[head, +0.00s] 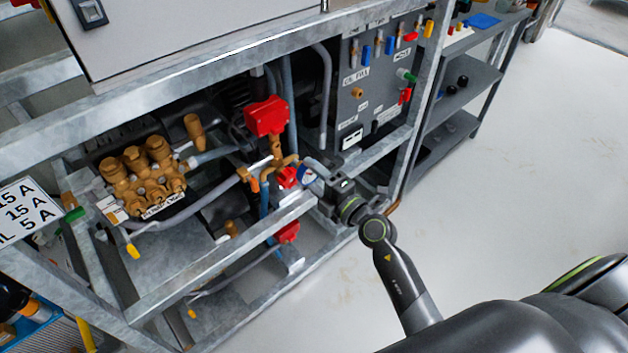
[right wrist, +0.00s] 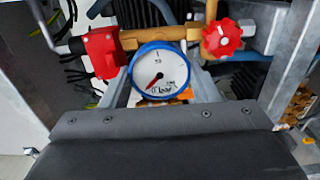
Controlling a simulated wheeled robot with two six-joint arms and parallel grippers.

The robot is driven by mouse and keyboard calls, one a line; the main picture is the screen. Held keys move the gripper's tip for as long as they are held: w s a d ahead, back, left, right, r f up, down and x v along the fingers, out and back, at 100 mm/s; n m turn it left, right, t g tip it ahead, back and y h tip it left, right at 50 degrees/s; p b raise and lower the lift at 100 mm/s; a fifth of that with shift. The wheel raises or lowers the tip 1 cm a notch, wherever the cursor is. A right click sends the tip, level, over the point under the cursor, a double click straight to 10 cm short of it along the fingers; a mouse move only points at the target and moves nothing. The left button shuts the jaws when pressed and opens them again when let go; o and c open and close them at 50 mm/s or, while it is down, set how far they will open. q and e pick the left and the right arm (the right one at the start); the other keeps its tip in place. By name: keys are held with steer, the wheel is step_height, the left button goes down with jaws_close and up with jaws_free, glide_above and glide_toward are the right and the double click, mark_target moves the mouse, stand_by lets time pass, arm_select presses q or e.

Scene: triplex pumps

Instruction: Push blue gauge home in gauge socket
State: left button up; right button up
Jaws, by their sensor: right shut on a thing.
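The blue gauge (right wrist: 160,72), with a white dial and a red needle, faces the camera in the right wrist view. It also shows in the head view (head: 306,174), small and partly covered by my gripper. The gauge is in front of the brass pipework (right wrist: 150,37). The gauge socket is hidden behind the gauge, so I cannot tell how deep it sits. My left gripper is not in view.
A red box (right wrist: 102,52) and a red handwheel (right wrist: 222,38) flank the gauge closely. Galvanised frame rails (head: 225,252) run in front of the pipework. A brass pump (head: 145,175) stands left. The floor at right is clear.

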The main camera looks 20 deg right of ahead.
mark_target(297, 162)
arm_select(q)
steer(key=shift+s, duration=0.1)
arm_select(e)
steer(key=shift+r, duration=0.1)
steer(key=shift+p, duration=0.3)
steer(key=shift+w+a, duration=0.15)
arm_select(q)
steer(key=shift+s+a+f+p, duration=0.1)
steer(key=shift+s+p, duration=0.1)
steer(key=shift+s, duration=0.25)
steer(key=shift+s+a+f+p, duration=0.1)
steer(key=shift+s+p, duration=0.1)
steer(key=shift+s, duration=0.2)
arm_select(e)
steer(key=shift+x, duration=2.65)
arm_select(q)
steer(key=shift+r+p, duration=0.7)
steer(key=shift+p, duration=0.05)
arm_select(e)
steer(key=shift+x, duration=1.15)
steer(key=o, duration=1.4)
steer(key=shift+c, duration=0.2)
